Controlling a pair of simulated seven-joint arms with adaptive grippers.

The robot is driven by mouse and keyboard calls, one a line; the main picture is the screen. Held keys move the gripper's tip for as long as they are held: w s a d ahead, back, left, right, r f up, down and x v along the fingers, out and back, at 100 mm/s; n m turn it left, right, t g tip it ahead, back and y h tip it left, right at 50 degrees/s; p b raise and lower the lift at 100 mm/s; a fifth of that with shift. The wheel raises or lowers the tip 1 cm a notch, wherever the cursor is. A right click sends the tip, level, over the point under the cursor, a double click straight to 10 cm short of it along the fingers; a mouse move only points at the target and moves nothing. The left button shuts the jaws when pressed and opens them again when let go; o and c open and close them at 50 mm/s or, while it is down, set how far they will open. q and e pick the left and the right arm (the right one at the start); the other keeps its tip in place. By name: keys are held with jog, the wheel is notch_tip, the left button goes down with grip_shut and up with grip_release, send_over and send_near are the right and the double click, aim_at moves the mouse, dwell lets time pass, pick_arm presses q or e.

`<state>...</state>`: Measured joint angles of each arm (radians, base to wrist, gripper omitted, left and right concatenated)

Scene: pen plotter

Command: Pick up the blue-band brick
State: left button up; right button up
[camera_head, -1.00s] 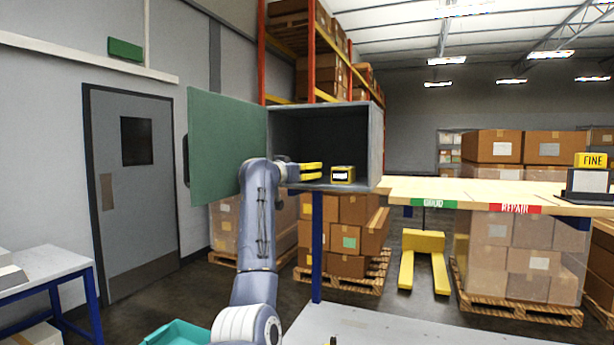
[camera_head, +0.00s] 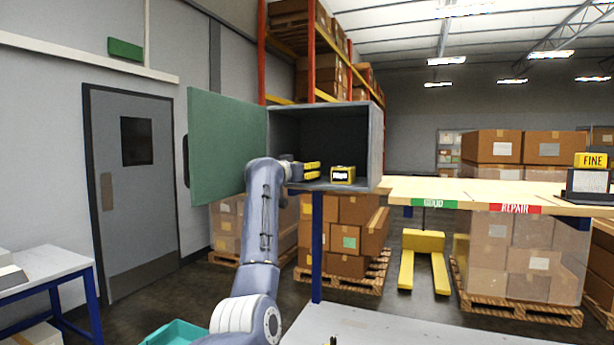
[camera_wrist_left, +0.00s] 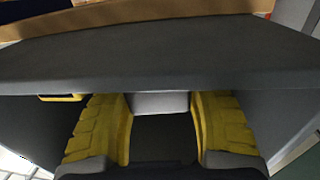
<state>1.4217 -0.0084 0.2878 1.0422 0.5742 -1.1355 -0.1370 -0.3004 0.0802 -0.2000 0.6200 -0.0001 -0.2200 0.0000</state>
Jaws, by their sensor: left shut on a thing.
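The green door (camera_head: 228,150) stands open to the left. A wooden bench top (camera_head: 470,190) with GOOD and REPAIR labels extends to the right.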

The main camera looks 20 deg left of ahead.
pick_arm(q)
jog(key=c, duration=0.7)
jog(key=shift+r, duration=0.1)
